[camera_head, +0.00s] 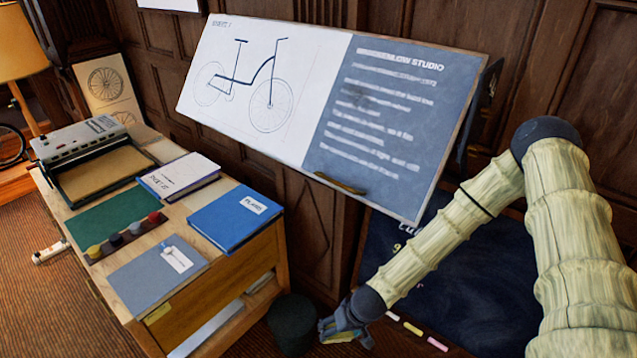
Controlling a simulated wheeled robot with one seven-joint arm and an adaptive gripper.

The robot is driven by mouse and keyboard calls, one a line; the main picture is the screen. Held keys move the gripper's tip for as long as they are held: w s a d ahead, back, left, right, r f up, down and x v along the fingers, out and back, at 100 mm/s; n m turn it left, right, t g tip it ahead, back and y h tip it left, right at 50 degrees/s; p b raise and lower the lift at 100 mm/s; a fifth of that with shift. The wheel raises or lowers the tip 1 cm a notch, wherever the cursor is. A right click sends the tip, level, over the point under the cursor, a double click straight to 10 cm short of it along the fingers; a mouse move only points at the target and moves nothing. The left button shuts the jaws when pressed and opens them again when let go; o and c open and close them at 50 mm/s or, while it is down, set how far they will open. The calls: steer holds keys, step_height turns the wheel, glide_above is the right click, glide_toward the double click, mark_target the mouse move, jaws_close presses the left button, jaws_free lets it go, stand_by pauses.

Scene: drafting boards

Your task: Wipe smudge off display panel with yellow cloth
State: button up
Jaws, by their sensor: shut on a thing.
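The display panel (392,130) is tilted on the wall side, with a bicycle drawing on its white left part and white text on its blue-grey right part. A dark smudge (356,96) lies over the text near the middle of the blue-grey part. My gripper (334,331) is low, below the panel and beside a dark bin. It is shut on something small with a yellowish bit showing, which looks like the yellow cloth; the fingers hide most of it. My gripper is well apart from the panel.
A wooden cabinet (185,285) at left bears a blue binder (235,220), a grey folder (155,280), several ink pots and a binding machine (80,145). The dark bin (292,322) stands at its right. A dark chalkboard (440,275) with chalks leans below the panel.

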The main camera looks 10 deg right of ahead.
steer(key=shift+s+t+y, duration=0.2)
steer(key=shift+t+y, duration=0.2)
